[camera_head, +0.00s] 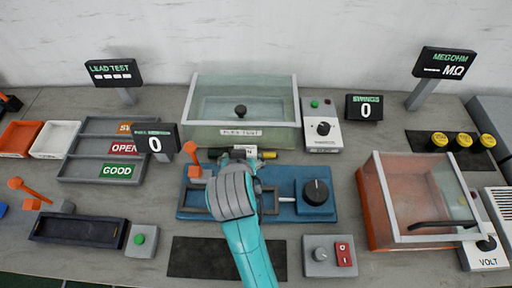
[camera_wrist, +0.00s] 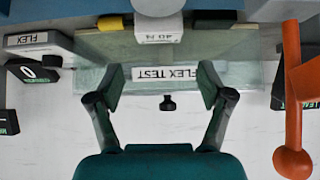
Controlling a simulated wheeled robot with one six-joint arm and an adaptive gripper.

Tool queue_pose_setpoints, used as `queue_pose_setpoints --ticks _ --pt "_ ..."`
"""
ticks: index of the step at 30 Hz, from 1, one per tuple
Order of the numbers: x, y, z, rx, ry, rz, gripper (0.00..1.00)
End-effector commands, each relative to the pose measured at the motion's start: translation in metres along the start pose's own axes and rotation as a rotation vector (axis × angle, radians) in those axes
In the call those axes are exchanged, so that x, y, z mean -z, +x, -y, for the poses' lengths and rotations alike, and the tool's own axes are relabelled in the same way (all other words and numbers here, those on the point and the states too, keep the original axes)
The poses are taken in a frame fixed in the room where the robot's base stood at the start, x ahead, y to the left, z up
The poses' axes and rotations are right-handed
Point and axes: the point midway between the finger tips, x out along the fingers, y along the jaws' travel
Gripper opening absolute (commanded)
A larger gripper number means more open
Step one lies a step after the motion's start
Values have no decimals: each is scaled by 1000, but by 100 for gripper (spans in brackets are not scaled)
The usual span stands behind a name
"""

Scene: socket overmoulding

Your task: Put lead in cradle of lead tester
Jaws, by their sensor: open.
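A part with a yellow end (camera_head: 269,155), a dark end and a white tag (camera_head: 245,149) lies behind my gripper at the back of a blue fixture; it looks like the lead. Its white tag (camera_wrist: 158,28) and yellow end (camera_wrist: 113,22) also show in the wrist view, beyond the fingertips. My gripper (camera_wrist: 162,98) is open, with nothing between its fingers. In the head view my gripper (camera_head: 238,163) is over the blue fixture, and my arm hides part of it. The LEAD TEST display (camera_head: 113,73) stands at the back left. A dark open tray (camera_head: 78,244), possibly the tester's cradle, is at front left.
The blue fixture (camera_head: 283,207) has an orange lever (camera_head: 192,160) and a black knob. The clear FLEX TEST box (camera_head: 240,112) is behind it. Sorting trays (camera_head: 108,150) stand left. An orange clear-lidded box (camera_head: 415,200) stands right. A black mat (camera_head: 200,258) is bare.

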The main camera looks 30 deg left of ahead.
Motion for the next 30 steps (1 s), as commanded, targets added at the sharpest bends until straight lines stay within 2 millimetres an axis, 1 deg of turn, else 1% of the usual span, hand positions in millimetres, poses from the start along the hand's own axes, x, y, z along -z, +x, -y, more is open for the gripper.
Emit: queue_pose_setpoints --ticks 2,4,9,12,19,27,30 --pt "-1 2 2 1 0 -6 79" --pt "-1 10 2 0 1 -5 79" --pt "-1 36 2 0 1 -5 79" --pt "0 47 2 0 1 -6 79" --pt "0 62 2 0 2 -6 79" --pt "-1 98 1 1 1 -4 79" --pt "-1 105 1 1 1 -5 79"
